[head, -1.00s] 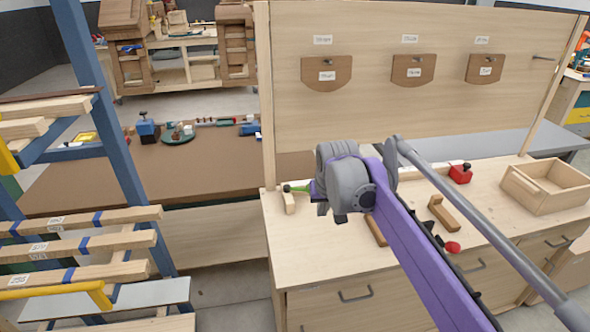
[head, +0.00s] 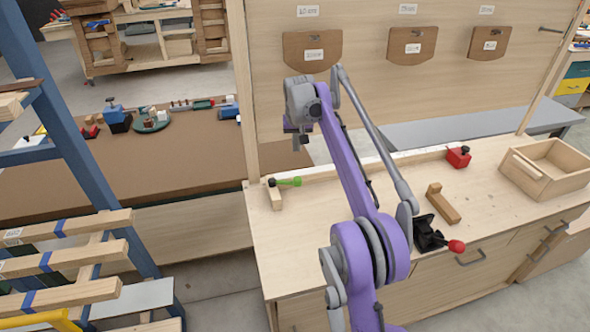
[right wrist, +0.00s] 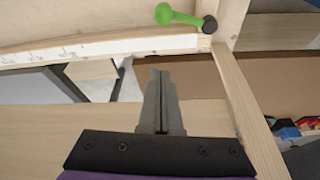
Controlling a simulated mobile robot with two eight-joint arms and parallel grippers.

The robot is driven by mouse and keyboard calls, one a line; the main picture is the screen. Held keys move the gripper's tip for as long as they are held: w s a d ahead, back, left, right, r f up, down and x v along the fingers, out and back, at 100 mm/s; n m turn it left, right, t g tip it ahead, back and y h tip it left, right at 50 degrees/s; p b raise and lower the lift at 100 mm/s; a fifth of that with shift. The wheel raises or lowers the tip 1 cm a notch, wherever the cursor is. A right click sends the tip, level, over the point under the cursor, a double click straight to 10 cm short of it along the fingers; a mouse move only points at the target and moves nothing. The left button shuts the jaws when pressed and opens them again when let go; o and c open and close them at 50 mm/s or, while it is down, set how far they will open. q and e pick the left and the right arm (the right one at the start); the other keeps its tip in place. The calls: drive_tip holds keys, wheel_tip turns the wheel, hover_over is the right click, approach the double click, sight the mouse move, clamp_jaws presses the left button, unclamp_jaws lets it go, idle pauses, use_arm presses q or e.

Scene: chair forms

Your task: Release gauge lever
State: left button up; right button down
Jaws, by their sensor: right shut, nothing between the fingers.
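A lever with a bright green handle (head: 285,182) sits on a small wooden block (head: 275,198) at the left end of the bench. The handle points right, roughly level, in the head view. In the right wrist view the green handle (right wrist: 180,16) and its dark pivot (right wrist: 210,24) show at the top edge, beyond the fingertips. My right gripper (head: 299,143) is above and slightly behind the lever, clear of it. Its fingers (right wrist: 160,74) are together and empty. My left gripper is not in view.
The bench (head: 300,235) also carries a black clamp with a red knob (head: 456,246), a loose wooden block (head: 443,203), a red box (head: 458,157) and an open wooden tray (head: 547,170). A labelled back panel (head: 360,100) rises behind. A blue rack post (head: 75,150) stands left.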

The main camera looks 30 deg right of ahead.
drive_tip(key=b+x, duration=0.1)
drive_tip(key=x, duration=0.9)
drive_tip(key=shift+f, duration=0.15)
drive_tip(key=shift+s+a, duration=0.3)
drive_tip(key=shift+s, duration=0.3)
drive_tip(key=shift+s+a, duration=0.25)
drive_tip(key=shift+s, duration=0.35)
drive_tip(key=shift+s+a, duration=0.3)
drive_tip(key=shift+s, duration=0.3)
